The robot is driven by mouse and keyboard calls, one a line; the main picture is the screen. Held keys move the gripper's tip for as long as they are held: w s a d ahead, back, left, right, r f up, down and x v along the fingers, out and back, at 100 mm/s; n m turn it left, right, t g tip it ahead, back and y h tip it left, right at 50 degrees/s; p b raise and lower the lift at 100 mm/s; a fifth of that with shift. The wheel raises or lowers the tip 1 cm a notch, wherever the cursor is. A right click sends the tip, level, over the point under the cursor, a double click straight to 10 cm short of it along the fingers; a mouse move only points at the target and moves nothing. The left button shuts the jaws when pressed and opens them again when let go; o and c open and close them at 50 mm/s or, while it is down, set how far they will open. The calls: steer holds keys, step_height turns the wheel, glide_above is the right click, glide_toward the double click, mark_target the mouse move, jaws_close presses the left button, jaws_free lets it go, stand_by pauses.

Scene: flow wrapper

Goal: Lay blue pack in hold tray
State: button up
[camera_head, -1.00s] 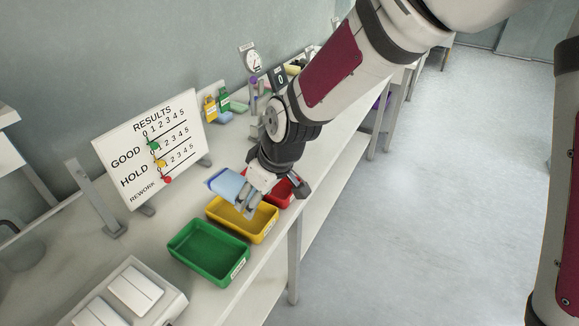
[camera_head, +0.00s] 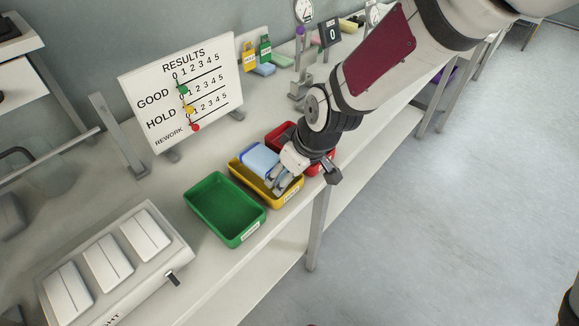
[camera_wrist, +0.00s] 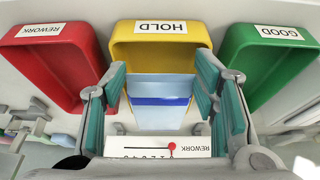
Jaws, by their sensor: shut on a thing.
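The light blue pack (camera_head: 259,158) with a darker blue band is in my gripper (camera_head: 280,177). In the wrist view the pack (camera_wrist: 160,88) sits between the two teal-padded fingers (camera_wrist: 160,92). The yellow tray (camera_head: 291,200) labelled HOLD is under the gripper; in the wrist view its label side (camera_wrist: 160,45) is beyond the pack. The pack is over the tray's back part, overlapping its back rim in view. I cannot tell whether it touches the tray floor. My gripper hides part of the tray.
The green GOOD tray (camera_head: 248,232) is left of the yellow one and empty. The red REWORK tray (camera_head: 275,133) is on the other side, partly behind my arm. The results board (camera_head: 210,70) stands behind. A grey-white box with panels (camera_head: 165,275) is at the front left.

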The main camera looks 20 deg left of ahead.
steer(key=shift+f, duration=0.25)
steer(key=o, duration=1.2)
steer(key=shift+o, duration=0.2)
steer(key=shift+r, duration=0.15)
steer(key=v, duration=1.2)
